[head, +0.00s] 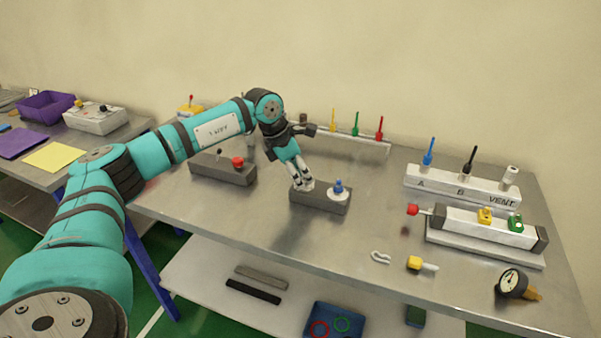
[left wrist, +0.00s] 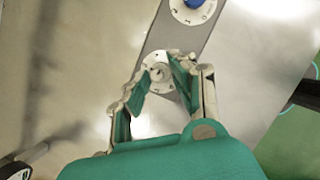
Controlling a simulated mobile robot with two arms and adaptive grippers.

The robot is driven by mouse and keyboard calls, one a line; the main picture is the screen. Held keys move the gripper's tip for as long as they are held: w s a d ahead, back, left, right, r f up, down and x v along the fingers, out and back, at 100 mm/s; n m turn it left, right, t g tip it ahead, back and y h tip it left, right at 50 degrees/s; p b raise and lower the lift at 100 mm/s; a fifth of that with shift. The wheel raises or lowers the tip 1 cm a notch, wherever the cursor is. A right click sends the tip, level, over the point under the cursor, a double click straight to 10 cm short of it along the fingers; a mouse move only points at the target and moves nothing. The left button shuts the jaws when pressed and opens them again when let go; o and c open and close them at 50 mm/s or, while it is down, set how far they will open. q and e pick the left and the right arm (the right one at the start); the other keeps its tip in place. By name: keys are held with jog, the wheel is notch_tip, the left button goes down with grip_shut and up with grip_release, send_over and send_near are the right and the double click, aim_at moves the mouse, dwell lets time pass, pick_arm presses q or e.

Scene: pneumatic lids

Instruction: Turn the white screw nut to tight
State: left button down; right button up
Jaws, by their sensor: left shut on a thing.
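The white screw nut (left wrist: 158,72) sits on a round white marked plate on a dark grey block (head: 322,203). My left gripper (head: 302,183) reaches down over the left end of this block and hides the nut in the head view. In the left wrist view my left gripper (left wrist: 160,80) has its fingers on either side of the nut and is shut on it. A blue knob (head: 338,187) on its own white disc stands at the block's other end; it also shows in the left wrist view (left wrist: 194,3). My right gripper is not in view.
A grey block with a red knob (head: 238,162) stands left of my gripper. At the right are the white A-B-VENT block (head: 440,185), a cylinder (head: 480,225) with yellow and green fittings, and a gauge (head: 511,283). The steel table (head: 250,225) in front is clear.

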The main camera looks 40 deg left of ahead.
pick_arm(q)
jog(key=n, duration=0.2)
jog(key=shift+d+n+t+y, duration=0.1)
jog(key=shift+n+t+y, duration=0.2)
jog(key=shift+n+y, duration=0.1)
jog(key=n+y+b, duration=0.1)
jog(key=n, duration=0.1)
jog(key=shift+d+n, duration=0.15)
jog(key=shift+n, duration=0.25)
jog(key=n+y+b, duration=0.1)
jog(key=n, duration=0.3)
jog(key=shift+d+y+b, duration=0.15)
jog(key=shift+y+b, duration=0.15)
jog(key=shift+y, duration=0.1)
jog(key=shift+d+n+y+b, duration=0.1)
jog(key=shift+n+y+b, duration=0.4)
jog(key=shift+n, duration=1.2)
jog(key=c, duration=1.1)
grip_release()
